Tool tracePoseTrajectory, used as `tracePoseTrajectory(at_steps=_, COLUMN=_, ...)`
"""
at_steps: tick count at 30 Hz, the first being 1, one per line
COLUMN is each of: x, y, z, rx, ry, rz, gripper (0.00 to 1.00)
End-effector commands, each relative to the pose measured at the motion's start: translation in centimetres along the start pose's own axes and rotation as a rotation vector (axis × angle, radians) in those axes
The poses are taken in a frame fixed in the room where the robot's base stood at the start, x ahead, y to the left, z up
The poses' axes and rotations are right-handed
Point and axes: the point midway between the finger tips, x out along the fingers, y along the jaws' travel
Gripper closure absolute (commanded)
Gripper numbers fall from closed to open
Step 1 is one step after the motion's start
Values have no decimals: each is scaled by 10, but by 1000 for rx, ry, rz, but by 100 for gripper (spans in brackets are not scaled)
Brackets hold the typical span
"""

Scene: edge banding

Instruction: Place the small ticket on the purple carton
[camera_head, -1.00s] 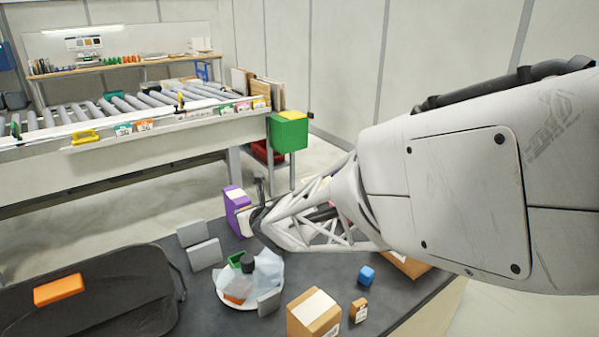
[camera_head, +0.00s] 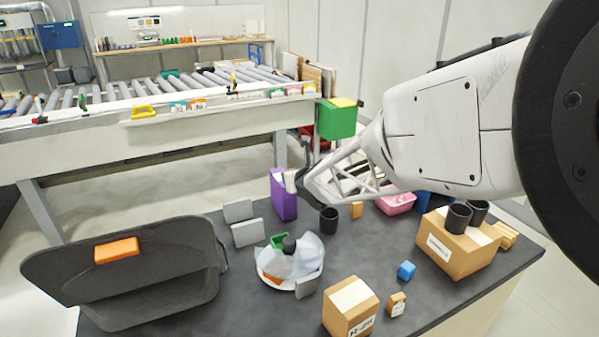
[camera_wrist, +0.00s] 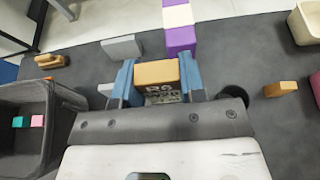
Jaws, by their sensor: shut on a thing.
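My gripper (camera_wrist: 158,90) has blue fingers shut on a small tan, block-like piece (camera_wrist: 157,76) with dark print on its face, which I take for the small ticket. The purple carton (camera_head: 284,205) stands upright at the far side of the dark table in the head view, left of my wrist. In the wrist view the purple carton (camera_wrist: 180,40) with a cream band lies just beyond the fingers, slightly right. The held piece looks apart from it, but the height gap cannot be told. My arm hides the fingertips in the head view.
A black cup (camera_head: 328,220) stands near the carton. Grey blocks (camera_head: 247,232) and a white plate (camera_head: 268,272) with clear wrapping are left of it. A dark bin (camera_head: 60,280) fills the left side. Cardboard boxes (camera_head: 350,308) stand at the front and right.

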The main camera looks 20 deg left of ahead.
Motion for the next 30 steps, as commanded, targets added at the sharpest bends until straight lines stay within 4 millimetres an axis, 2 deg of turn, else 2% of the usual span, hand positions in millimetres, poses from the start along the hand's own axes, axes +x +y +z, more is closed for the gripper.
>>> tracePoseTrajectory(at_steps=11, x=12, y=-2, z=4, rx=0, ry=0, rz=0, gripper=85)
tracePoseTrajectory(at_steps=30, x=74, y=-14, z=22, rx=-1, ry=0, rz=0, gripper=85)
